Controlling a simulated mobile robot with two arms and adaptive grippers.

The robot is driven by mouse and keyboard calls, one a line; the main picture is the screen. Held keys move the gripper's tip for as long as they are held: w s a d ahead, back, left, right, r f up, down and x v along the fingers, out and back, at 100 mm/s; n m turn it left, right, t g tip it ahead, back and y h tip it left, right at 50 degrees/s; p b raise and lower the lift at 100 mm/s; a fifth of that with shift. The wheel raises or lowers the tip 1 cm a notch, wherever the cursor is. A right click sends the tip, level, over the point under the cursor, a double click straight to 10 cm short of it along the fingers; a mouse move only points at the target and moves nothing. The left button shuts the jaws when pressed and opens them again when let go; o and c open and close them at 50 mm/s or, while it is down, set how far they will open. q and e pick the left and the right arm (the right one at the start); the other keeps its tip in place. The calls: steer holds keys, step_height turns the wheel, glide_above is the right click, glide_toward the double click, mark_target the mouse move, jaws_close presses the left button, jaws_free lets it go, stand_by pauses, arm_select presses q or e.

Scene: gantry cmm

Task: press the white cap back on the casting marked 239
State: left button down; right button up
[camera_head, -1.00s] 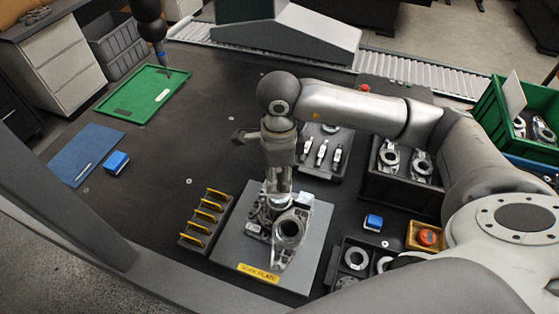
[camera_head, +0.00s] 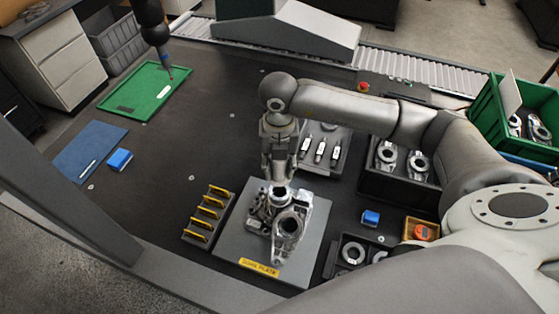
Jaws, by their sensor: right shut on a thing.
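A grey metal casting (camera_head: 289,226) with a large round bore lies on the grey plate (camera_head: 236,226) at the front middle of the table. Its marking is too small to read. My right gripper (camera_head: 279,183) points down at the casting's far left end. It is shut on a small pale piece (camera_head: 279,190), which looks like the white cap, at the top of the casting's boss. The fingers hide part of it, and I cannot tell whether it is fully seated. My left gripper is not in view.
A rack with yellow-edged slots (camera_head: 207,214) stands left of the plate. A blue block (camera_head: 371,218), an orange box (camera_head: 421,230) and a dark bin with rings (camera_head: 353,254) stand to the right. A tray with white-marked parts (camera_head: 321,150) lies behind.

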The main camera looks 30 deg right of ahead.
mark_target(280, 180)
steer(key=shift+w+d+m, duration=0.1)
steer(key=shift+m, duration=0.7)
steer(key=shift+f, duration=0.2)
steer(key=shift+f+b, duration=2.2)
steer(key=shift+f, duration=0.95)
steer(key=shift+f+b, duration=0.15)
steer(key=shift+b, duration=0.45)
steer(key=o, duration=0.9)
steer(key=shift+o, duration=0.2)
